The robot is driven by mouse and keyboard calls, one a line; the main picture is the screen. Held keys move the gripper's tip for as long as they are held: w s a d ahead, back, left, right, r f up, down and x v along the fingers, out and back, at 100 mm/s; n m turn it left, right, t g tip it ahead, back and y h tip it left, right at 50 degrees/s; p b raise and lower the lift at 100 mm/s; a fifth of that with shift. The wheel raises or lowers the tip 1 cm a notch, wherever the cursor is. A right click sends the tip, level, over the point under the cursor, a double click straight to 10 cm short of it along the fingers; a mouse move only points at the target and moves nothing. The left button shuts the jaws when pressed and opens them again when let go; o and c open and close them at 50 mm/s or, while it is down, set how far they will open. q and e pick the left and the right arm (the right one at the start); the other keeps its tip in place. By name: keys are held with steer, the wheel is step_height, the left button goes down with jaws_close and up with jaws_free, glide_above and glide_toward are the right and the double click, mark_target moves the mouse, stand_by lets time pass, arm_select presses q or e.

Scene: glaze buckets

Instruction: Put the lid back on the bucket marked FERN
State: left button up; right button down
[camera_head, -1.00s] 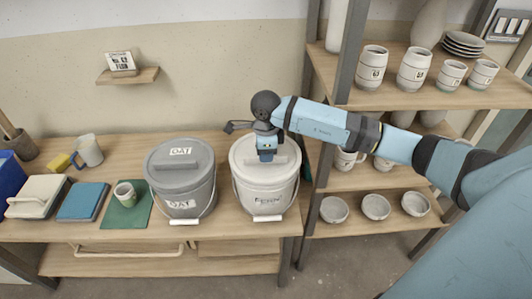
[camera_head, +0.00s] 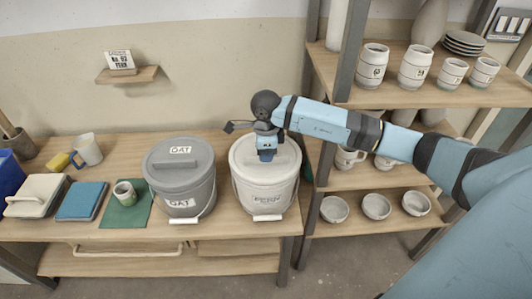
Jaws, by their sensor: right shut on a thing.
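The white bucket marked FERN (camera_head: 263,195) stands on the wooden bench at its right end. Its white lid (camera_head: 245,152) lies over the bucket's top; I cannot tell whether it is fully seated. My right gripper (camera_head: 267,156) points down from above and is shut on the lid's handle, which it partly hides. The grey bucket marked OAT (camera_head: 181,193) stands just left of it with a grey lid (camera_head: 170,152) on top. My left gripper is not in view.
A green mat with a small cup (camera_head: 124,192), a blue book-like block (camera_head: 82,201) and a cream one (camera_head: 36,195) lie on the bench at left. A shelf post (camera_head: 311,120) and shelves with pots stand close to the right. A small sign (camera_head: 120,60) sits on a wall ledge.

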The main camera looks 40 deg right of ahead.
steer(key=c, duration=0.6)
jaws_free()
steer(key=shift+r, duration=0.15)
steer(key=shift+r+p, duration=1.8)
steer(key=shift+r, duration=1.55)
jaws_close()
